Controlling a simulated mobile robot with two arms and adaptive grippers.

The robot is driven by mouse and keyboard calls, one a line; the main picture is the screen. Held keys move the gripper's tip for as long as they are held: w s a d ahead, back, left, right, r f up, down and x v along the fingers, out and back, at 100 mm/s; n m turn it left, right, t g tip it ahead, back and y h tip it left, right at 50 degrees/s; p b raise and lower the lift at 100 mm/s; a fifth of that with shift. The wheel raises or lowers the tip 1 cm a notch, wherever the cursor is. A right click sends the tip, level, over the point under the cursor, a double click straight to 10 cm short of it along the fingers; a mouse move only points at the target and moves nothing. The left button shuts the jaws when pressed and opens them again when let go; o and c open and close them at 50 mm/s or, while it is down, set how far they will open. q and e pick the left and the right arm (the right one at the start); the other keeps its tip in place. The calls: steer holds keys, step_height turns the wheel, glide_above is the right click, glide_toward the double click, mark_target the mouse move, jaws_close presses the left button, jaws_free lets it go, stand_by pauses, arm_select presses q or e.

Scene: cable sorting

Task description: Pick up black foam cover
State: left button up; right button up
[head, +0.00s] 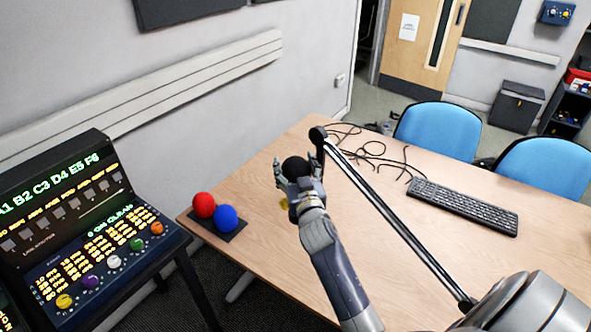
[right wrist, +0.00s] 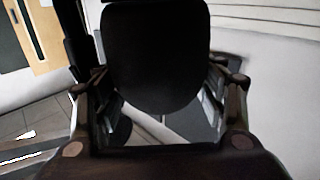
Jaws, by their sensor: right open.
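The black foam cover (head: 296,167) is a dark round ball above the table in the head view, between the fingers of my right gripper (head: 298,172). In the right wrist view the cover (right wrist: 155,55) is a large dark rounded shape filling the middle, with a finger of the right gripper (right wrist: 160,88) on each side. The fingers are open around it, and a gap shows on both sides of its lower part. My left gripper is not in view.
A long dark bar (head: 395,215) slants over the table (head: 430,270), close right of the gripper. A red ball (head: 204,205) and blue ball (head: 226,217) sit on a black base. A keyboard (head: 463,205) and loose cables (head: 365,150) lie right. A control console (head: 85,225) stands left.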

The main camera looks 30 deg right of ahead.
steer(key=shift+c, duration=0.6)
steer(key=c, duration=0.3)
steer(key=shift+c, duration=0.2)
steer(key=shift+r, duration=0.15)
